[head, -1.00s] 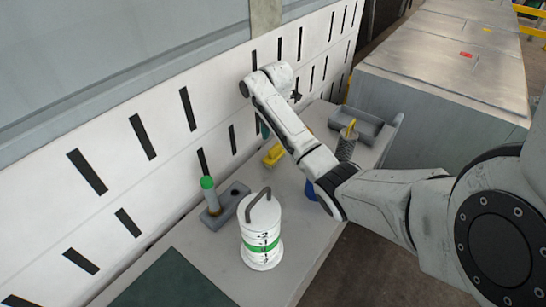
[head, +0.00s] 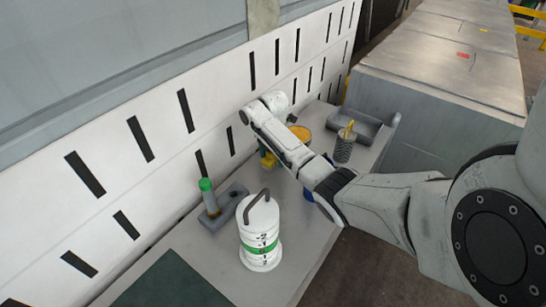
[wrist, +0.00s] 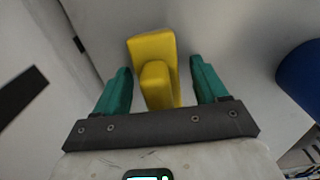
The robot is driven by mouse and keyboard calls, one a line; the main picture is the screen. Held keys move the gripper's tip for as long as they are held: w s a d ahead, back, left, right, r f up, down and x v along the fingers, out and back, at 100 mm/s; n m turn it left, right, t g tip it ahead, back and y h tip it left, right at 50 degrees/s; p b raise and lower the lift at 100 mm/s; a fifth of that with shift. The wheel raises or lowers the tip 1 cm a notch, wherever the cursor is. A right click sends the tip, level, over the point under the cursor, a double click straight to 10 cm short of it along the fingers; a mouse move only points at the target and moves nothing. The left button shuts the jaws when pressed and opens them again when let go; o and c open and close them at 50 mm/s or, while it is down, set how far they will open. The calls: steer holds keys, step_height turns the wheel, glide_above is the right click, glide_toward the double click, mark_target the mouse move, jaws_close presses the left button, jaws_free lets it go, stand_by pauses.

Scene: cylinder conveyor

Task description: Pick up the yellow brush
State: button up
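The yellow brush (wrist: 153,50) lies on the table between the two green fingers of my gripper (wrist: 161,84) in the wrist view. The fingers are spread, with a visible gap on each side of the brush. In the head view the brush (head: 267,160) shows only in part beside my forearm, which hides the rest of it. My gripper's green finger (head: 263,151) shows just above it in the head view.
A white canister with a green band (head: 260,238) and a green-topped tool on a grey base (head: 208,196) stand nearer. A blue object (wrist: 303,76) is right of my gripper. A wire cup (head: 343,148), grey tray (head: 368,128) and yellow round thing (head: 301,133) lie farther back. A slotted wall (head: 160,110) runs behind.

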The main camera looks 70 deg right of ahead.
steer(key=c, duration=1.1)
steer(key=shift+r, duration=0.1)
step_height(320, 180, up, 10)
steer(key=shift+f, duration=0.1)
